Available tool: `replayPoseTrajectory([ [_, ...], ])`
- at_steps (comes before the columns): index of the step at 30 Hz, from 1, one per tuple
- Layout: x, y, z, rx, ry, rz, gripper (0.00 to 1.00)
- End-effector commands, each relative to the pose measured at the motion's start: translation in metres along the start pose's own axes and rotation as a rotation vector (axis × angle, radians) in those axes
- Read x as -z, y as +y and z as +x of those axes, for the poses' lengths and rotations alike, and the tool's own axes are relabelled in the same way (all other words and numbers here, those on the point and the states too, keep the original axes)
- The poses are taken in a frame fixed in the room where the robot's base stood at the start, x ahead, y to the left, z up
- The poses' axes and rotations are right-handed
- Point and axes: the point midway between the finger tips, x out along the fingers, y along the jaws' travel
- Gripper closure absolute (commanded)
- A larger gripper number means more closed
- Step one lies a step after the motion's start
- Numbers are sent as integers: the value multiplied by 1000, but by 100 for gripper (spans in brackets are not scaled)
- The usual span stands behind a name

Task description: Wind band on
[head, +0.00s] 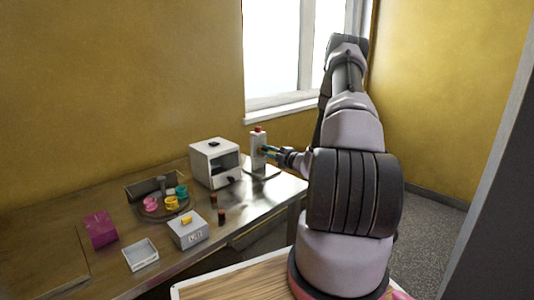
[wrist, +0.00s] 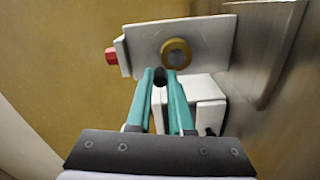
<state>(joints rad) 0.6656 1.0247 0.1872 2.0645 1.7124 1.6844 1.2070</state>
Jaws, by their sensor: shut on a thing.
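A white upright post (head: 257,142) with a red cap (head: 257,129) stands on a flat pale base near the far right end of the metal table. My gripper (wrist: 160,77) has teal fingers and is shut on a small dark knob (wrist: 159,76) in front of the post, beside the hub. In the head view my gripper (head: 268,152) reaches the post from the right. The fingers hide part of the knob. No band can be made out.
A white box with a dark opening (head: 215,163) stands just left of the post. Further left are a round stand (head: 165,208) with coloured cups, a white box with a yellow top piece (head: 188,232), a white tray (head: 141,254) and a magenta block (head: 100,229).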

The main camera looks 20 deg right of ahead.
Motion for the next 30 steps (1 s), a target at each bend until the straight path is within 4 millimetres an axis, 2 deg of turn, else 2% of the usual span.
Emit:
replayPoseTrajectory([
  [20,-3,1,-1,1,-4,63,100],
  [21,-3,1,-1,1,-4,63,73],
  [23,-3,1,-1,1,-3,63,50],
  [30,-2,1,0,1,-1,63,50],
])
